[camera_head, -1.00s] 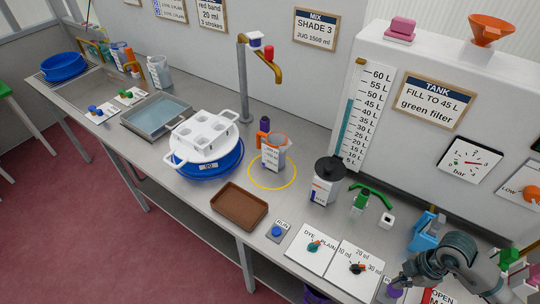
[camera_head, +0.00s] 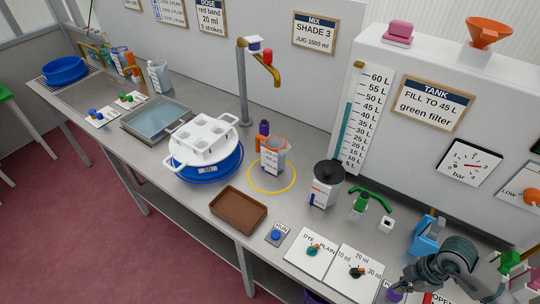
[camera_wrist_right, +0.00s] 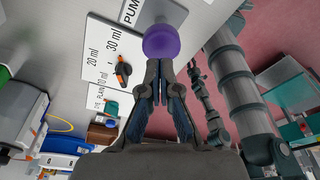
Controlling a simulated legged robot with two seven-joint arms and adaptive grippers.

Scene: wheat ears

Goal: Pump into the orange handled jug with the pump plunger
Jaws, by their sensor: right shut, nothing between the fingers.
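The orange handled jug (camera_head: 272,158), clear grey with a white label, stands upright inside a yellow ring on the bench. Its orange handle is on the left side. The pump plunger (camera_head: 393,296) shows as a purple knob at the bottom edge of the head view, partly cut off. In the wrist view the plunger's round purple top (camera_wrist_right: 165,42) is just beyond my fingertips, beside a PUMP label. My right gripper (camera_head: 404,287) is shut and empty; its closed fingers (camera_wrist_right: 158,85) point at the knob. I cannot tell whether they touch it. My left gripper is not in view.
A dial card (camera_head: 356,272) and a DYE/PLAIN card (camera_head: 313,253) lie left of the plunger. A black-lidded container (camera_head: 327,185), a blue object (camera_head: 427,238) and a brown tray (camera_head: 238,207) stand on the bench. A yellow spout (camera_head: 268,67) hangs above near the jug.

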